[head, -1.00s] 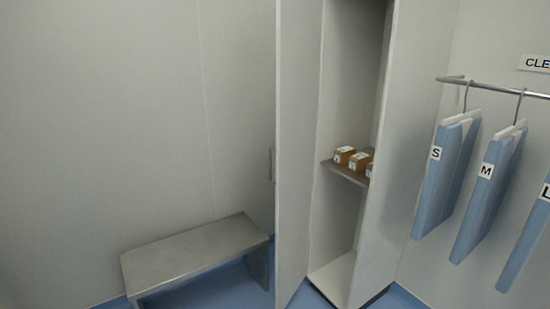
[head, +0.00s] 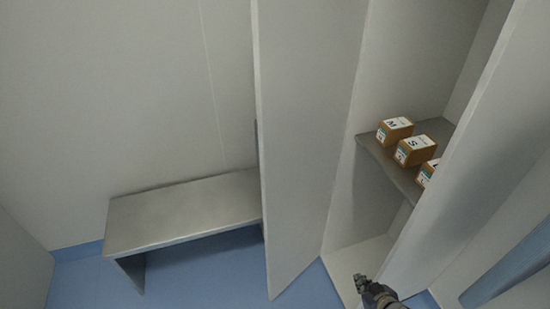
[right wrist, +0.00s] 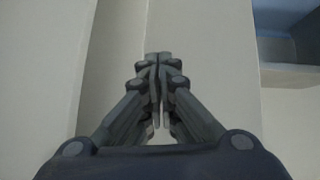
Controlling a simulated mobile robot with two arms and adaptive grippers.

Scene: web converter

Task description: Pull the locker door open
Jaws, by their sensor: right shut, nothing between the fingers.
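The locker door (head: 303,130) is a tall, pale grey panel standing swung open at the left of the locker in the head view. The locker's inside (head: 385,205) is exposed to its right. My right gripper (head: 360,282) shows low in the head view, in front of the locker's lower opening and to the right of the door, apart from the door in the picture. In the right wrist view its fingers (right wrist: 157,70) are together and empty, with pale panels beyond them. The door's handle side is mostly hidden. My left gripper is in neither view.
A metal shelf (head: 377,155) in the locker holds small brown boxes, including one marked M (head: 394,131) and one marked S (head: 415,150). The locker's right side panel (head: 478,150) rises at the right. A steel bench (head: 180,212) stands left of the door on the blue floor.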

